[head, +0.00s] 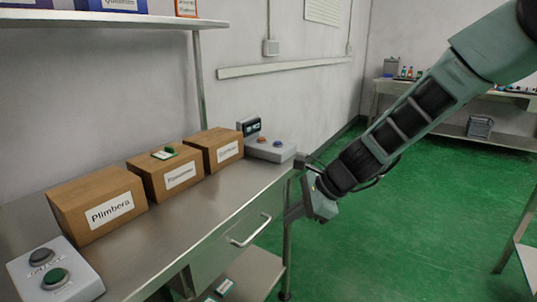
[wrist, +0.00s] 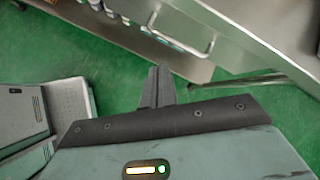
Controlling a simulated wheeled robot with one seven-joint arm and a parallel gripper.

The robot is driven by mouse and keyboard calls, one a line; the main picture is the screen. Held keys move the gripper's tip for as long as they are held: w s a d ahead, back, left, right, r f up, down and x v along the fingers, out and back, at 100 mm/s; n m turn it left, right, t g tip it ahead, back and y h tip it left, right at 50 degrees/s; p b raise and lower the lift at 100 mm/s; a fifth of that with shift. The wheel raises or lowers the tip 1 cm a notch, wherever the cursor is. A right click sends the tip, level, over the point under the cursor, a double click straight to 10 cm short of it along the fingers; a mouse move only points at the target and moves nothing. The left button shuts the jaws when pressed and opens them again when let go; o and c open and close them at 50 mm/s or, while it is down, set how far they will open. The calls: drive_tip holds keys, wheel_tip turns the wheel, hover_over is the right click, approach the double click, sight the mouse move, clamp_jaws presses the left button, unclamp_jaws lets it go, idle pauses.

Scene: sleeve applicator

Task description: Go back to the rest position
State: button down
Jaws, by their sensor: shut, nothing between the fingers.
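My gripper (wrist: 158,86) is shut and empty in the wrist view, its fingers together over the green floor. In the head view my gripper (head: 292,213) hangs at the end of the arm, close to the right end of the steel table (head: 225,212). It is near the drawer handle (head: 250,231), and I cannot tell whether it touches the table. The handle also shows in the wrist view (wrist: 180,40), beyond the fingers.
Three cardboard boxes (head: 97,205) stand in a row on the table. A green item (head: 164,153) lies on the middle one. The green floor (head: 420,220) is open to the right.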

drive_tip(key=s+a+r+n+g+h, duration=0.1)
drive_tip(key=s+r+n+g, duration=0.1)
drive_tip(key=s+n, duration=0.6)
drive_tip(key=s+a+r+n+g+h, duration=0.15)
drive_tip(key=s+n, duration=0.35)
drive_tip(key=s, duration=0.5)
drive_tip(key=s+d+n+h, duration=0.5)
drive_tip(key=s+d+n, duration=0.4)
drive_tip(key=s+n, duration=0.35)
wheel_tip(320, 180, up, 16)
drive_tip(key=p, duration=1.6)
drive_tip(key=shift+w+a+r+m+t+y, duration=0.25)
drive_tip(key=shift+m+t+y, duration=0.1)
drive_tip(key=shift+m, duration=0.1)
